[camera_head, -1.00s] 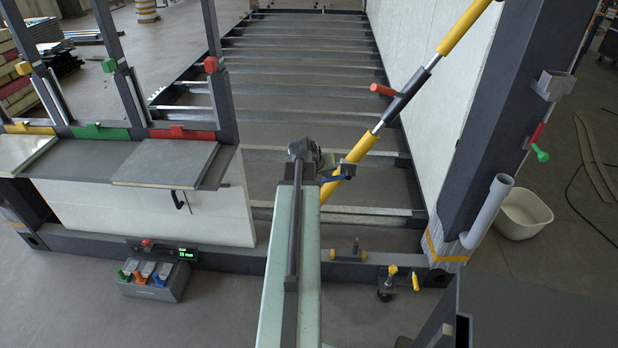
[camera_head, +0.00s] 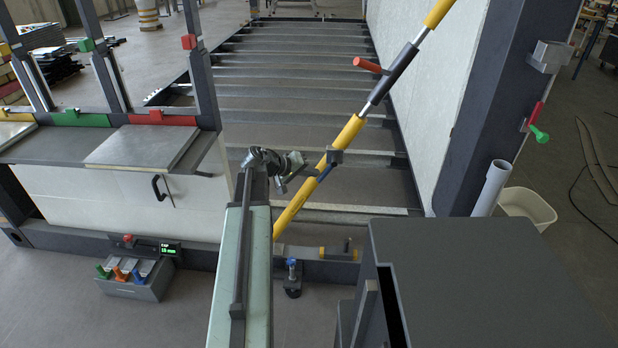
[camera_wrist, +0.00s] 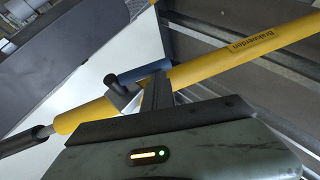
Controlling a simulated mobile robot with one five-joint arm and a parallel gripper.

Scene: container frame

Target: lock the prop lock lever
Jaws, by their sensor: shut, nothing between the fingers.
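My gripper (camera_head: 305,168) is shut and empty, just left of the prop and lever. In the wrist view its fingers (camera_wrist: 158,88) reach up close to the lever and prop; whether they touch is unclear.
A dark flat-topped box (camera_head: 470,260) fills the lower right, close to my arm. A dark post (camera_head: 480,110) and white panel (camera_head: 425,100) stand right of the prop. A grey shelf (camera_head: 75,145) is at left. Open floor shows through the frame's crossbars (camera_head: 290,90).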

